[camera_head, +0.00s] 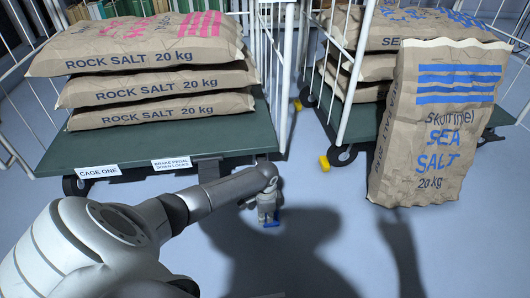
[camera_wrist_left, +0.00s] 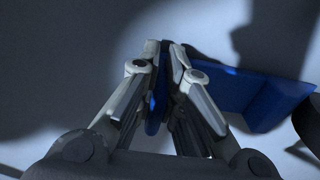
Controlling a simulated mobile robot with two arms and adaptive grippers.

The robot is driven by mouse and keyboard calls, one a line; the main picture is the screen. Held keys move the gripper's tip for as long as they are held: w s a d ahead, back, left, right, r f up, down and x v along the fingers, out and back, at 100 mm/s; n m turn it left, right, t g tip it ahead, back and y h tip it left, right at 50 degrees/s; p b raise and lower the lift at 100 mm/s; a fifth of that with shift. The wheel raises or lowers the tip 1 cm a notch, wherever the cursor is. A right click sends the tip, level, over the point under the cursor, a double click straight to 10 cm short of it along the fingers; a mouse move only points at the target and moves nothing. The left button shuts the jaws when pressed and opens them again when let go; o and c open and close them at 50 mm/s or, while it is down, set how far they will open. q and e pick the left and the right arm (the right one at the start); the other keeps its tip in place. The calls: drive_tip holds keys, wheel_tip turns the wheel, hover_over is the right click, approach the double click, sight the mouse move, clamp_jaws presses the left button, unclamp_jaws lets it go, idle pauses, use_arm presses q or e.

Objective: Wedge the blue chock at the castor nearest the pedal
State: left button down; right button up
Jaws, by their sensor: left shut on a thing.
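My left gripper (camera_head: 267,212) reaches down to the floor in front of the right front corner of cage one (camera_head: 225,148). It is shut on the blue chock (camera_head: 272,224). In the left wrist view my left gripper (camera_wrist_left: 165,48) pinches a thin blue part of the chock, and its wedge body (camera_wrist_left: 240,92) extends to the right. A dark rounded thing (camera_wrist_left: 309,125), perhaps a castor, shows at the right edge there, close to the chock; I cannot tell if they touch. A front-left castor (camera_head: 74,186) shows under cage one. A label (camera_head: 186,163) names the brake pedal; I cannot make out the pedal.
Rock salt sacks (camera_head: 160,85) lie stacked on cage one. A sea salt sack (camera_head: 434,125) leans against the right cage and stands on the floor. A yellow chock (camera_head: 324,162) is beside that cage's castor (camera_head: 342,155). The floor in front is clear.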

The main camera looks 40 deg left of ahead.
use_arm(q)
drive_tip(key=shift+w+a+r, duration=0.1)
drive_tip(key=shift+w+a, duration=0.25)
drive_tip(key=shift+a, duration=0.35)
drive_tip(key=c, duration=1.5)
unclamp_jaws()
drive_tip(key=shift+o, duration=0.2)
drive_tip(key=shift+f, duration=0.2)
drive_tip(key=shift+s+d, duration=0.1)
